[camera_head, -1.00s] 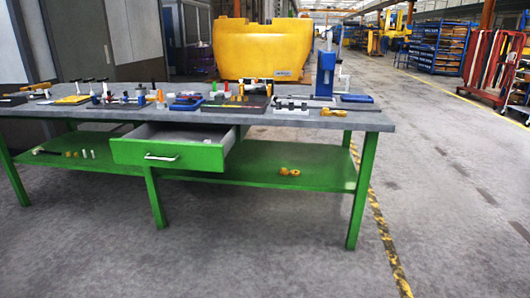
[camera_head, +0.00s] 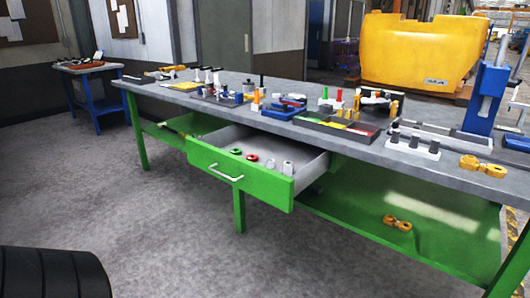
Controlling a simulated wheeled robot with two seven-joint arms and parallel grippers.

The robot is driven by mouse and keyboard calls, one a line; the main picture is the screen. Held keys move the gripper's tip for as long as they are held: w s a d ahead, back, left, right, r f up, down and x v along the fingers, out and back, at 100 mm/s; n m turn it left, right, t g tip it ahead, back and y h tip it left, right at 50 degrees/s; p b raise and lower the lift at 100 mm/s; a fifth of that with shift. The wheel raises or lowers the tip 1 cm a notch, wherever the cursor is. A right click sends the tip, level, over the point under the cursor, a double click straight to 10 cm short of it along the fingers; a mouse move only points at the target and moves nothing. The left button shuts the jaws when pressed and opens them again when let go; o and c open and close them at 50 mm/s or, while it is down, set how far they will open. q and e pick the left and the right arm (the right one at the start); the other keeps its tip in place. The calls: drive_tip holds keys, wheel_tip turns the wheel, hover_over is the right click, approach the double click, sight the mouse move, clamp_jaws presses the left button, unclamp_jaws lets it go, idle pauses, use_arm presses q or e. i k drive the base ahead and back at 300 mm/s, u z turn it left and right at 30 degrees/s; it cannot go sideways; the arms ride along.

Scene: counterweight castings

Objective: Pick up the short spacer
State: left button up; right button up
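The green workbench (camera_head: 240,217) has its drawer (camera_head: 230,176) pulled open towards me. In the drawer lie a green ring (camera_head: 236,151), a red ring (camera_head: 252,157) and two small pale grey cylindrical parts, one on the left (camera_head: 270,163) and one on the right (camera_head: 288,168). I cannot tell whether either grey part is the short spacer. More small parts stand on the grey bench top, including several dark pegs in a pale block (camera_head: 412,146). Neither of my grippers is in view.
A yellow linked part (camera_head: 397,222) lies on the lower green shelf, and another (camera_head: 482,166) on the bench top. A blue press (camera_head: 487,95) stands at the right. A blue side table (camera_head: 92,105) stands at the back left. The floor before the bench is clear.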

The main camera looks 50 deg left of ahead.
sight(270, 164)
drive_tip(key=u, duration=1)
drive_tip(key=i, duration=1.15)
drive_tip(key=u, duration=1.25)
